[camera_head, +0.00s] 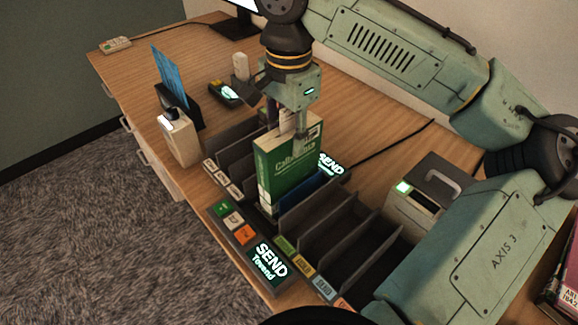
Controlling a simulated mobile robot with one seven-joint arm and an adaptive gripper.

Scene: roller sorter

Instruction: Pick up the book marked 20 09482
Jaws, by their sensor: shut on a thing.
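A green book with a pale top band and white lettering (284,168) stands upright above the dark slotted sorter, between its dividers. The number on it is too small to read, so I cannot tell whether it is 20 09482. My gripper (297,130) comes down from above and is shut on the top of the green book. The book's lower end reaches down among the slots, and its bottom edge is partly hidden. I cannot tell whether it touches the sorter.
The sorter's dividers (345,232) run in a row, with coloured labels along the front. A grey label printer (428,190) stands right. A blue sheet in a black holder (170,78) and a white device (180,138) stand left.

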